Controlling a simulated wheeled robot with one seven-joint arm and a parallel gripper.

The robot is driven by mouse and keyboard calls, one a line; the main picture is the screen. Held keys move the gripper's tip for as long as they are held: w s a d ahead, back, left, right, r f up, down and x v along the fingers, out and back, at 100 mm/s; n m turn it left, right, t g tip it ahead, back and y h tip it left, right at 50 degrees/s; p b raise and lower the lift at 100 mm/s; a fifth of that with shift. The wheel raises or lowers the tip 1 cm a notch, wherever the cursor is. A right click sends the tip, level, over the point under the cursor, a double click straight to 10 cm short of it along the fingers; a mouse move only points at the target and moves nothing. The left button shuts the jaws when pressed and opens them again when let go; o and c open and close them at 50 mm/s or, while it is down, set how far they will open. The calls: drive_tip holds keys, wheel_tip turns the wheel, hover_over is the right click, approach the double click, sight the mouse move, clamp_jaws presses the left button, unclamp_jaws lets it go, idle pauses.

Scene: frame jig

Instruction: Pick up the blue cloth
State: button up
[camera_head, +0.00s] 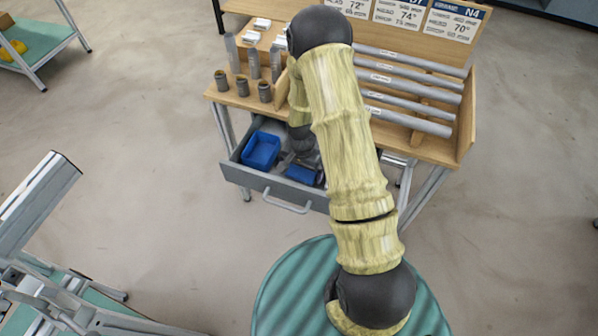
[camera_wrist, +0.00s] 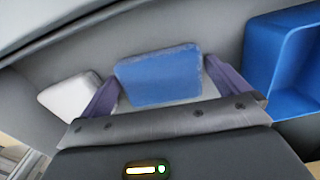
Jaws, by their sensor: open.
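The blue cloth (camera_wrist: 158,76) looks like a folded, flat rectangular pad and lies on the grey floor of an open drawer (camera_head: 262,184). In the wrist view it sits between the two purple-grey fingers of my gripper (camera_wrist: 160,72). The fingers are apart and hold nothing. I cannot tell whether they touch the cloth's sides. In the head view a blue patch, likely the cloth (camera_head: 301,174), shows at the drawer's front. My arm hides part of the drawer's right side there, and the gripper is mostly hidden too.
A blue open bin (camera_head: 261,150) is in the drawer, and also at the right of the wrist view (camera_wrist: 283,65). A white block (camera_wrist: 68,97) lies left of the fingers. The drawer's walls are close around. Pipes and fittings stand on the wooden bench (camera_head: 237,99) above.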

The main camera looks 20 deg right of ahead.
sight(301, 171)
idle(0.3)
drive_tip(key=c, duration=0.7)
wheel_tip(301, 171, up, 10)
idle(0.6)
drive_tip(key=o, duration=0.3)
drive_tip(key=shift+c, duration=1.1)
drive_tip(key=shift+w, duration=0.1)
